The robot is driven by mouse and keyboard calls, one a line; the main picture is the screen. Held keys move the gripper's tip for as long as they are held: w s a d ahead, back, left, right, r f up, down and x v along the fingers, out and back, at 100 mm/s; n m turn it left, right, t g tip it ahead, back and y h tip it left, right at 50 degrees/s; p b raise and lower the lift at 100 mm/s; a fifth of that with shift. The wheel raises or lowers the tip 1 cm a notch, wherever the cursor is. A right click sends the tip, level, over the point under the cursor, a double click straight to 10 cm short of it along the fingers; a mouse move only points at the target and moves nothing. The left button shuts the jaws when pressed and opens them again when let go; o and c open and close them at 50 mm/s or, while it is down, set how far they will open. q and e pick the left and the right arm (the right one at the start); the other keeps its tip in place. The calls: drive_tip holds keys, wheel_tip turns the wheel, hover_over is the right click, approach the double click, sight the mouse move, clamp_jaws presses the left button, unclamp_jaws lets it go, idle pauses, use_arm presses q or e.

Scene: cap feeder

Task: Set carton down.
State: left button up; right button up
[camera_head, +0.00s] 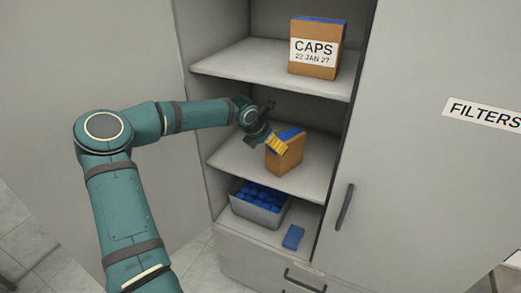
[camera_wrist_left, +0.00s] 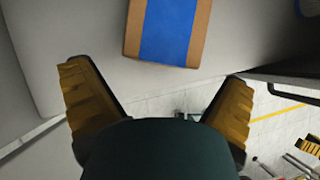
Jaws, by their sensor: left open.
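A brown carton (camera_head: 285,159) with a blue top stands on the middle shelf (camera_head: 235,154) of the open cabinet. In the left wrist view, a carton with a broad blue strip (camera_wrist_left: 167,28) lies beyond the fingertips, with a visible gap. My left gripper (camera_head: 277,145) is at the carton's upper left in the head view, its yellow fingers overlapping the carton there. The wrist view shows the left gripper (camera_wrist_left: 158,76) wide open with nothing between its fingers. My right gripper is not in view.
A carton labelled CAPS (camera_head: 314,65) stands on the upper shelf. Below are a grey bin (camera_head: 258,215) of blue caps and a blue block (camera_head: 293,237). A cabinet door with a handle (camera_head: 345,207) is at right; FILTERS (camera_head: 485,113) is labelled farther right.

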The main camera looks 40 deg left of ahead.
use_arm(q)
drive_tip(key=shift+s+a, duration=0.15)
drive_tip(key=shift+s, duration=0.95)
drive_tip(key=shift+s+a, duration=0.1)
drive_tip(key=shift+s, duration=1)
